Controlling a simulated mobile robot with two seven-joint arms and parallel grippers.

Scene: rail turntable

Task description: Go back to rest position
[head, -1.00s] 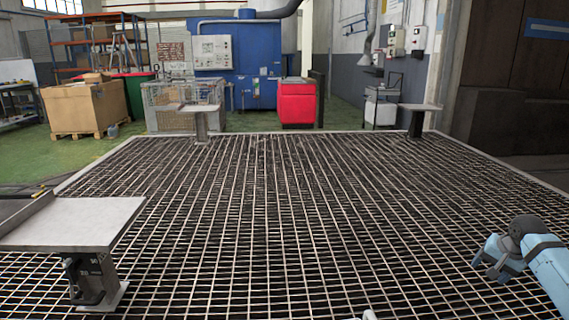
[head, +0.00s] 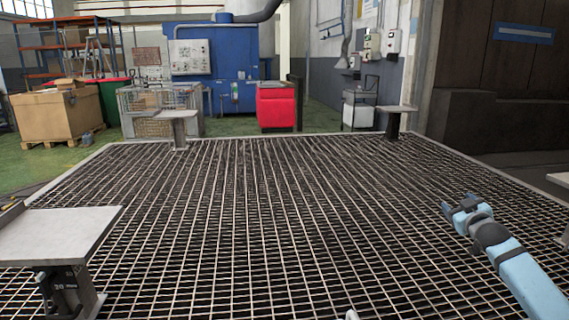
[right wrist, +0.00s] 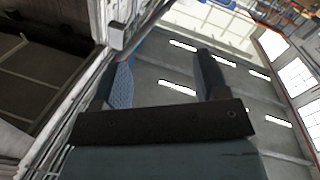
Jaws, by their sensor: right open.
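My right gripper (head: 460,207) is at the right of the head view, at the end of my light blue arm, above the metal grating (head: 250,220). In the right wrist view its two fingers (right wrist: 165,75) stand wide apart with nothing between them. Behind them that view shows the ceiling with bright lights, so the gripper points upward. My left gripper is not in the head view.
A grey plate on a stand (head: 55,235) is at the near left. Smaller plates on posts stand at the far left (head: 176,114) and far right (head: 395,108) of the grating. A cardboard box (head: 55,115) and a red cabinet (head: 276,105) stand beyond. The grating's middle is clear.

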